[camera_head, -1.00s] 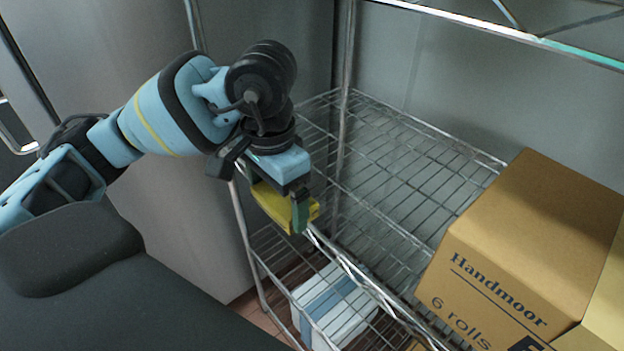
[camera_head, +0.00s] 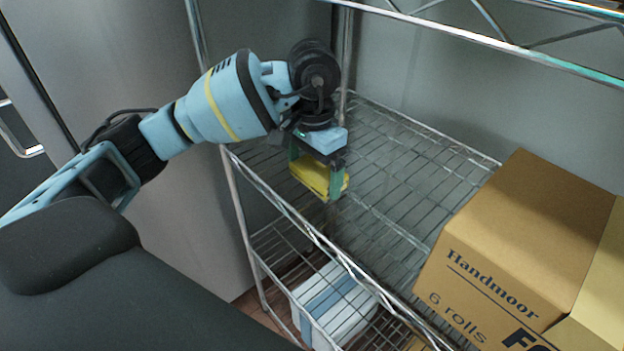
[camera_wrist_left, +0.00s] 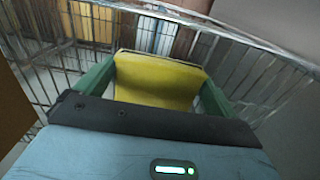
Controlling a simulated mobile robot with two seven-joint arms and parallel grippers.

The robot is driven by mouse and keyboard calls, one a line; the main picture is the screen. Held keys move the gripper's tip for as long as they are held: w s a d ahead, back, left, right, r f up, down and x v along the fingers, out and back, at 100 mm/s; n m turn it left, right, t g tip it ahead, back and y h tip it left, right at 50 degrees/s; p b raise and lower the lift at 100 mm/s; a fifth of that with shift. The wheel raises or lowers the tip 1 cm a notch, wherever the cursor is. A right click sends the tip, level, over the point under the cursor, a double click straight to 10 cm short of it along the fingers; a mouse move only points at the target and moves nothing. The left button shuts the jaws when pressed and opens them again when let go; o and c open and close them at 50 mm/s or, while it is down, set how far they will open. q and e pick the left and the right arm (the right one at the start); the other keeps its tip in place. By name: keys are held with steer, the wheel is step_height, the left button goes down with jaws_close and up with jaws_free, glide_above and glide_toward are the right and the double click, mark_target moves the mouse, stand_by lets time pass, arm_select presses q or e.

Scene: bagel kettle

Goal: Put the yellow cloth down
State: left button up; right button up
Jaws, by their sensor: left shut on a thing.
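The yellow cloth (camera_head: 312,175) is a small folded pad between the green fingers of my left gripper (camera_head: 318,180). My left gripper is shut on it, with a finger at each side. In the head view, the cloth appears over the left part of the wire shelf (camera_head: 420,170). I cannot tell whether it touches the wires. In the left wrist view the yellow cloth (camera_wrist_left: 158,80) fills the space between the fingers, with shelf wires beyond it. My right gripper is not in view.
A cardboard box (camera_head: 530,240) marked Handmoor stands on the shelf's right side. Shelf wires between it and my gripper are bare. A metal post (camera_head: 346,60) rises behind my gripper. A blue and white pack (camera_head: 335,305) sits on the lower shelf.

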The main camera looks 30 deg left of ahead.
mark_target(313, 172)
arm_select(q)
steer(key=shift+f, duration=1.65)
steer(key=o, duration=0.6)
steer(key=shift+s, duration=0.1)
step_height(313, 172, up, 13)
steer(key=shift+f, duration=0.2)
steer(key=shift+f, duration=0.1)
